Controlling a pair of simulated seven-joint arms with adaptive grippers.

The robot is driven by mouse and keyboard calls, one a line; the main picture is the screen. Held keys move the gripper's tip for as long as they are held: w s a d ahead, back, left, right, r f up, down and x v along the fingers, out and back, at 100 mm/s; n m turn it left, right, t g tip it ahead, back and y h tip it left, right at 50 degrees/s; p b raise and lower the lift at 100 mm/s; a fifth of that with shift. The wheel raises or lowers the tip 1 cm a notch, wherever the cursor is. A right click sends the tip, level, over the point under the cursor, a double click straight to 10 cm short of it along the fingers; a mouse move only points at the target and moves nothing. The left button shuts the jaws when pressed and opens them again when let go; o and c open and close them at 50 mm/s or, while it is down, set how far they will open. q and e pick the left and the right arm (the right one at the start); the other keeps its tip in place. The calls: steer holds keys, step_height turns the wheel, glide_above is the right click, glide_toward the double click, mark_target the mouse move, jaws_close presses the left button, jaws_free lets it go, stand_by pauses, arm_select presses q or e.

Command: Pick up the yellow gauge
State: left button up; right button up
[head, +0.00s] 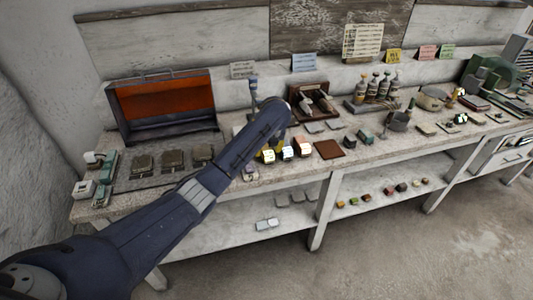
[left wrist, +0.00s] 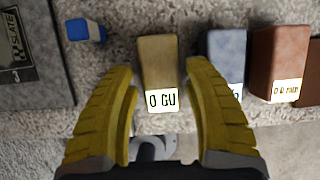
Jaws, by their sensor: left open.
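The yellow gauge is a tan-yellow block (left wrist: 158,62) with a white "0 GU" label on its near face, upright on the speckled bench top in the left wrist view. My left gripper (left wrist: 160,72) is open, its two yellow fingers on either side of the gauge's near end. Gaps show between the fingers and the block, and nothing is held. In the head view my left arm (head: 230,155) reaches over the bench and partly hides the area around the gauge. My right gripper is not in view.
A blue-grey block (left wrist: 227,58) and a red-brown block (left wrist: 280,60) stand close right of the gauge. A small blue item (left wrist: 85,30) and a dark slate panel (left wrist: 30,65) lie left. A brown square plate (head: 328,149) and an orange-lined box (head: 165,105) are on the bench.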

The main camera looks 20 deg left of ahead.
mark_target(267, 148)
arm_select(q)
steer(key=shift+x, duration=1.05)
steer(key=shift+c, duration=0.4)
steer(key=c, duration=1)
steer(key=shift+r, duration=0.1)
step_height(267, 148, up, 20)
steer(key=shift+f, duration=0.1)
